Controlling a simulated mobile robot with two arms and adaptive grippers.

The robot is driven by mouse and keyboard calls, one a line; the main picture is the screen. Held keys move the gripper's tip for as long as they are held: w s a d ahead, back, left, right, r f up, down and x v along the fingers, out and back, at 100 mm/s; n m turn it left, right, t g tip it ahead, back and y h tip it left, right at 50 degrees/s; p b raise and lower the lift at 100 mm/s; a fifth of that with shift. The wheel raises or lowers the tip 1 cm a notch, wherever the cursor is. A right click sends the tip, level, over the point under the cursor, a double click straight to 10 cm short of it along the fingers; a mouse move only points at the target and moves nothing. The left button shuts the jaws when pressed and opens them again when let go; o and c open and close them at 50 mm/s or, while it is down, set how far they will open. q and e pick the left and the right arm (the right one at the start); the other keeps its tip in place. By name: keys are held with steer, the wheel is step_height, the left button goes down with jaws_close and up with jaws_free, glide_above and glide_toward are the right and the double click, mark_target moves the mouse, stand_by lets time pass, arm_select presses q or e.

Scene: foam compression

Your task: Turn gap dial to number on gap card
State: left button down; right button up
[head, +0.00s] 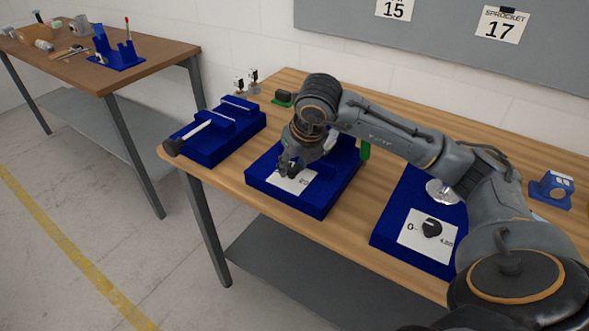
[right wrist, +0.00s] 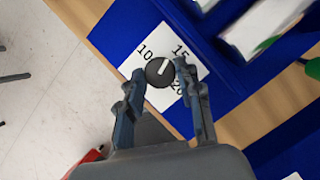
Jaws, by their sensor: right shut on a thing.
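The dial is a round black knob (right wrist: 158,75) with a white pointer mark, on a white plate (right wrist: 193,58) printed 10, 15 and 20. In the right wrist view the mark points up and right, roughly toward 15. The plate (head: 293,184) lies on the middle blue station, where my gripper mostly hides the knob in the head view. My right gripper (right wrist: 159,76) is shut on the knob, one finger on each side; it also shows in the head view (head: 287,169). A wall card (head: 394,9) reads 15, its heading cut off. My left gripper is out of view.
Another wall card (head: 499,25) reads SPROCKET 17. A blue station (head: 386,238) with a second black knob (head: 432,228) stands to the right, and a long blue fixture (head: 207,146) to the left. Bare wooden table (head: 346,229) lies between the middle and right stations.

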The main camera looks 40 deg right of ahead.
steer(key=shift+a+m+h+b, duration=0.15)
steer(key=shift+m+h+b, duration=0.45)
steer(key=shift+m, duration=1)
steer(key=shift+g, duration=0.3)
steer(key=o, duration=1.1)
steer(key=v, duration=1.2)
steer(key=shift+f, duration=0.1)
steer(key=shift+a, duration=0.1)
